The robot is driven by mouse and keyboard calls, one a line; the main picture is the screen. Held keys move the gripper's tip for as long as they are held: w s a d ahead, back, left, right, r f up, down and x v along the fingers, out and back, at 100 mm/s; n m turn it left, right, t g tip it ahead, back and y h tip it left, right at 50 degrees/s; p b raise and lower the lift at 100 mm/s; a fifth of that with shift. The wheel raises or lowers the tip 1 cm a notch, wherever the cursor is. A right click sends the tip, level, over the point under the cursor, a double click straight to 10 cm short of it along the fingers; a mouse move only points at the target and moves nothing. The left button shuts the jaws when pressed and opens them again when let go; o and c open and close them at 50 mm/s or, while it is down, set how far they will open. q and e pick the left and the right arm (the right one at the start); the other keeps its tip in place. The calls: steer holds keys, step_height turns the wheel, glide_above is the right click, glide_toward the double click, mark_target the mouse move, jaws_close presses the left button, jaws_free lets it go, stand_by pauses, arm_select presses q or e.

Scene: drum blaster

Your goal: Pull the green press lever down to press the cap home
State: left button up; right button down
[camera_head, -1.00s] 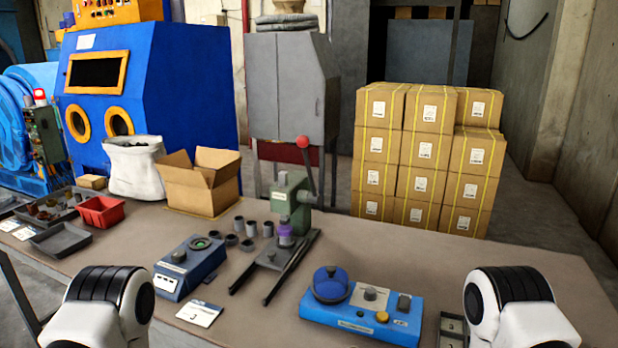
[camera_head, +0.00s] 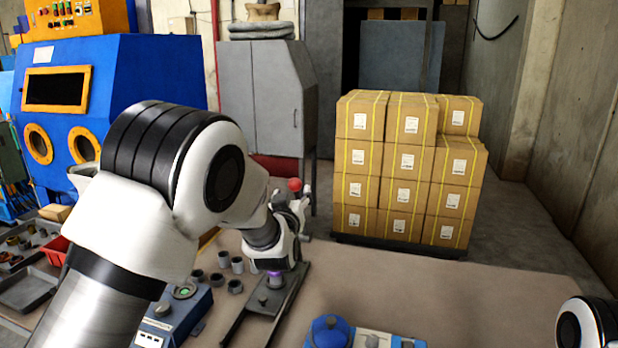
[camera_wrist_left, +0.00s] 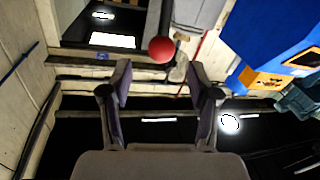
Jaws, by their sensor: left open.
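The press stands on the table, and its dark base (camera_head: 268,300) shows below my left arm. Its green body is hidden behind my arm and wrist. The red ball knob (camera_head: 295,185) of the press lever shows just above my left gripper (camera_head: 300,198). In the left wrist view the red knob (camera_wrist_left: 162,50) is just beyond the gap between the open, empty fingers of my left gripper (camera_wrist_left: 160,75). A bit of purple (camera_head: 274,273) shows under my wrist, at the press. My right gripper is out of view.
Several dark cups (camera_head: 223,260) stand left of the press. A blue box with a green button (camera_head: 185,292) and a blue fixture (camera_head: 330,330) flank its base. A grey tray (camera_head: 28,290) is at the left. The table's right side is clear.

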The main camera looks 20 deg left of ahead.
mark_target(294, 188)
arm_select(q)
steer(key=w, duration=0.2)
steer(key=w+p, duration=0.1)
steer(key=w, duration=0.1)
steer(key=w+a+p, duration=0.1)
steer(key=w, duration=0.1)
steer(key=shift+w+a+f, duration=0.15)
steer(key=shift+w+f, duration=0.05)
steer(key=shift+w, duration=0.2)
steer(key=shift+s+r, duration=0.1)
steer(key=shift+c, duration=0.4)
jaws_close()
